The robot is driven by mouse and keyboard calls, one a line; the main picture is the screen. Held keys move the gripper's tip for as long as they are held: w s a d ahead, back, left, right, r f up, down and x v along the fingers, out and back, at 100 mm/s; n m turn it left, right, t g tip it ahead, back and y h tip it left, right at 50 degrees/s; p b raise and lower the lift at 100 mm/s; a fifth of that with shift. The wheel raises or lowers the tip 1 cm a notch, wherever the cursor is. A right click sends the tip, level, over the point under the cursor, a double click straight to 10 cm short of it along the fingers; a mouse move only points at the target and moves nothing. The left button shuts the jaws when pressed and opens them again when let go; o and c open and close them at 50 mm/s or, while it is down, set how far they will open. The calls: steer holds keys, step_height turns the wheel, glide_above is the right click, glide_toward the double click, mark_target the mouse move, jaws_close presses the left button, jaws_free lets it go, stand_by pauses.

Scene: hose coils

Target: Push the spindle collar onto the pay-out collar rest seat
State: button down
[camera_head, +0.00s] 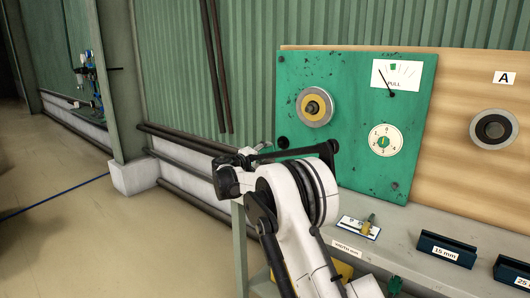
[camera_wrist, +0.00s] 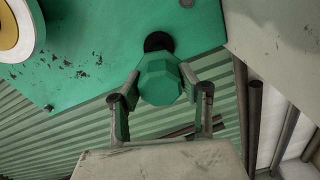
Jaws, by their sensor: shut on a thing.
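A green faceted collar (camera_wrist: 160,82), likely the spindle collar, is between the fingertips of my gripper (camera_wrist: 161,76) in the wrist view. The gripper is shut on its sides. Just beyond the collar is a black round seat (camera_wrist: 158,41) on the green panel (camera_wrist: 100,55), near the panel's edge. The collar overlaps the seat's near edge in the picture; I cannot tell whether they touch. In the head view a black round spot (camera_head: 282,142) shows at the lower left of the panel, likely the same seat. There my arm hides the collar and the fingertips are not clear.
The panel carries a yellow-centred hub (camera_head: 314,107), a numbered dial (camera_head: 383,140) and a pull gauge (camera_head: 396,76). A ringed black fitting (camera_head: 494,129) is on the wooden board. On the bench stand a small tray (camera_head: 359,227) and a labelled dark holder (camera_head: 447,249).

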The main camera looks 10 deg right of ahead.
mark_target(279, 144)
steer(key=shift+d, duration=0.1)
stand_by(0.3)
steer(key=shift+x, duration=2.5)
steer(key=shift+d, duration=0.1)
steer(key=shift+p+x, duration=0.55)
steer(key=shift+x, duration=1.6)
steer(key=c, duration=1)
jaws_free()
steer(key=shift+c, duration=0.2)
steer(key=shift+o, duration=0.2)
